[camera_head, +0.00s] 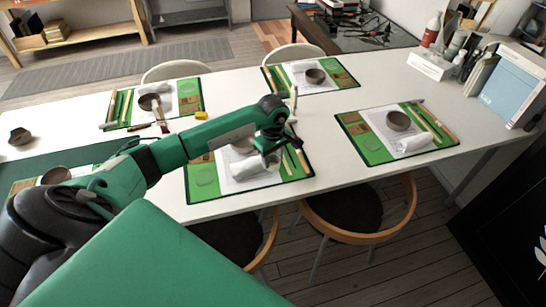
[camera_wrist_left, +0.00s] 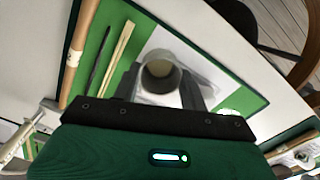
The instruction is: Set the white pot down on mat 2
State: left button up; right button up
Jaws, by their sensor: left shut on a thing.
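My left gripper (camera_head: 268,148) is over the near middle mat (camera_head: 204,190), a green mat with white paper. In the left wrist view its fingers (camera_wrist_left: 161,88) are closed on a pale, round, open-topped vessel (camera_wrist_left: 160,75), which looks like the white pot. The mat's green surface (camera_wrist_left: 124,67) and white paper lie beneath it. In the head view the gripper mostly hides the vessel, and I cannot tell whether it touches the mat. No number is legible on any mat, so I cannot tell which is mat 2. My right gripper is not in view.
A white roll (camera_head: 249,168) lies on the near middle mat. Similar mats with brown bowls stand at the right (camera_head: 370,150), back (camera_head: 345,78) and left back (camera_head: 187,90). A yellow block (camera_head: 201,115) lies near the arm. Bottles and a blue box (camera_head: 511,90) stand at the right.

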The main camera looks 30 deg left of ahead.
pick_arm(q)
jog(key=shift+f+b, duration=0.35)
jog(key=shift+f, duration=0.05)
jog(key=o, duration=1)
jog(key=shift+c, duration=0.2)
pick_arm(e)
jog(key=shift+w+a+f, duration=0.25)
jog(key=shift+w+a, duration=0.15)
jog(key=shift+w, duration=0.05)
pick_arm(q)
jog(key=shift+r, duration=0.1)
